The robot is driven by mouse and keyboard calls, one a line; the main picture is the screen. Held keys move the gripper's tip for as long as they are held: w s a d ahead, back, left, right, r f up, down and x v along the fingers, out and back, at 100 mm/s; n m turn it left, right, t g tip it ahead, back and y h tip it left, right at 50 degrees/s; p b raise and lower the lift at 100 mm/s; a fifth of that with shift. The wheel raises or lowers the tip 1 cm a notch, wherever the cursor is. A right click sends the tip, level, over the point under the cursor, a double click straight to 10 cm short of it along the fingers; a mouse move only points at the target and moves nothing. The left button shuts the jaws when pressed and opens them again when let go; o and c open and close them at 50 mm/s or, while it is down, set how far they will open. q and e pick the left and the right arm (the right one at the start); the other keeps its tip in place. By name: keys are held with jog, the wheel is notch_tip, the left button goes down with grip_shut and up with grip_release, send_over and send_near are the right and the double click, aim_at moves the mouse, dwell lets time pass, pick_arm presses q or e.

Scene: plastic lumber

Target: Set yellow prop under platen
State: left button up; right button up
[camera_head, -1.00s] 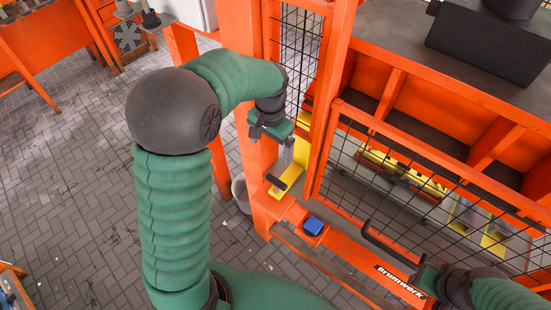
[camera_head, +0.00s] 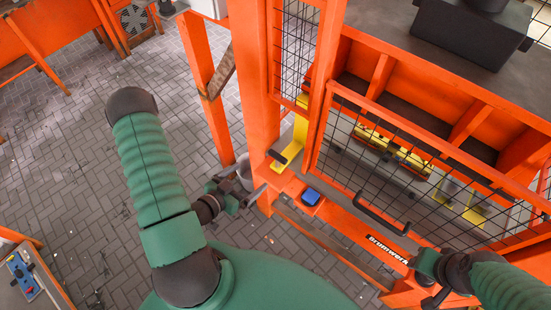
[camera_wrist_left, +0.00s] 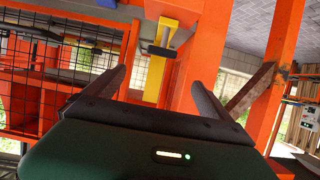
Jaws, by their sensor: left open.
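The yellow prop (camera_head: 299,130) stands upright by the orange post, its foot on the orange ledge and its black handle facing me. In the left wrist view the prop (camera_wrist_left: 154,85) shows between the fingers, some distance ahead. My left gripper (camera_head: 254,187) is open and empty, left of the prop and apart from it. My right gripper (camera_head: 427,272) is at the lower right near the front rail; its fingers cannot be made out clearly. I cannot tell which part is the platen.
A mesh gate (camera_head: 440,152) with a black handle (camera_head: 381,215) covers the machine's front. Yellow parts (camera_head: 392,150) lie behind it. An orange post (camera_head: 252,80) stands left of the prop. Paved floor at left is open.

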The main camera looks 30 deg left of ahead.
pick_arm(q)
jog(key=b, duration=0.9)
send_near(276, 156)
jog(key=x, duration=0.4)
jog(key=shift+s+f, duration=0.1)
jog(key=shift+f, duration=0.25)
jog(key=shift+w+d+r+p, duration=0.15)
jog(key=shift+w+r+p, duration=0.05)
jog(key=shift+w+p, duration=0.6)
jog(key=x, duration=0.3)
jog(key=shift+d, duration=0.1)
jog(key=shift+w+f, duration=0.2)
jog(key=shift+w, duration=0.2)
